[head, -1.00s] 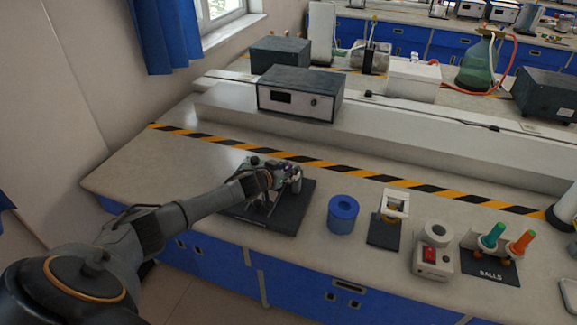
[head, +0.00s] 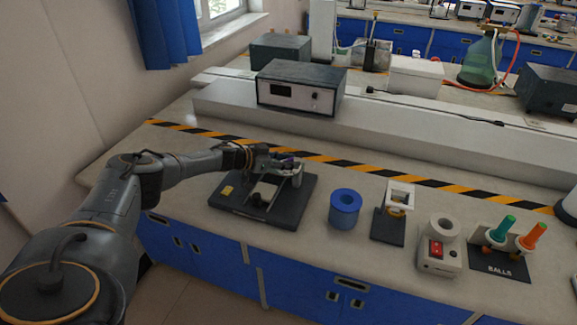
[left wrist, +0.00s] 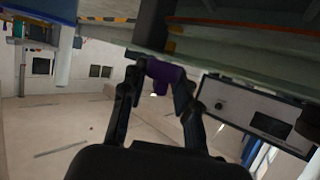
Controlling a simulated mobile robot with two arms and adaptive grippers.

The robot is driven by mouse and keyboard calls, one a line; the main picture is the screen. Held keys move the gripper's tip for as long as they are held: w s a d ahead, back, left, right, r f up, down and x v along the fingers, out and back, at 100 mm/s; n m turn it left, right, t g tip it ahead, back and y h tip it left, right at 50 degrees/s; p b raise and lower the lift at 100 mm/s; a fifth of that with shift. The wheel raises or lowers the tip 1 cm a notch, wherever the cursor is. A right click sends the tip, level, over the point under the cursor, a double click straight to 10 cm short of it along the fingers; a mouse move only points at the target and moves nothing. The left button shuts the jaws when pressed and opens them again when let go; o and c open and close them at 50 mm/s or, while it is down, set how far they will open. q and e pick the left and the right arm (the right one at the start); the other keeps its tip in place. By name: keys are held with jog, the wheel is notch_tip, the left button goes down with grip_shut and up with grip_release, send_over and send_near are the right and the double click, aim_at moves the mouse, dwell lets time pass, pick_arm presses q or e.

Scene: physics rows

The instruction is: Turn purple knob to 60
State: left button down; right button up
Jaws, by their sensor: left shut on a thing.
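A dark base plate (head: 285,211) with a small apparatus on it sits at the left of the bench in the head view. The purple knob (head: 289,161) shows as a small patch at the top of this apparatus, mostly covered by my gripper. My left gripper (head: 284,164) reaches it from the left, its fingers small and partly hidden. In the left wrist view the purple knob (left wrist: 163,74) lies between the two dark fingers of my left gripper (left wrist: 160,88), which are shut on it. No scale or number is readable. My right gripper does not show.
A blue cylinder (head: 344,208), a small stand (head: 388,226), a white device with a red switch (head: 438,258) and a BALLS rack (head: 500,264) stand to the right. A box instrument (head: 300,88) is on the raised shelf behind. Bare bench lies left of the plate.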

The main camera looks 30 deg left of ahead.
pick_arm(q)
jog(key=shift+r, duration=0.1)
dwell(0.4)
jog(key=c, duration=1)
grip_release()
jog(key=shift+a, duration=0.1)
jog(key=v, duration=1.1)
jog(key=shift+s+a+r, duration=0.15)
jog(key=shift+s+a, duration=0.1)
jog(key=shift+s, duration=0.05)
jog(key=shift+s+a, duration=0.1)
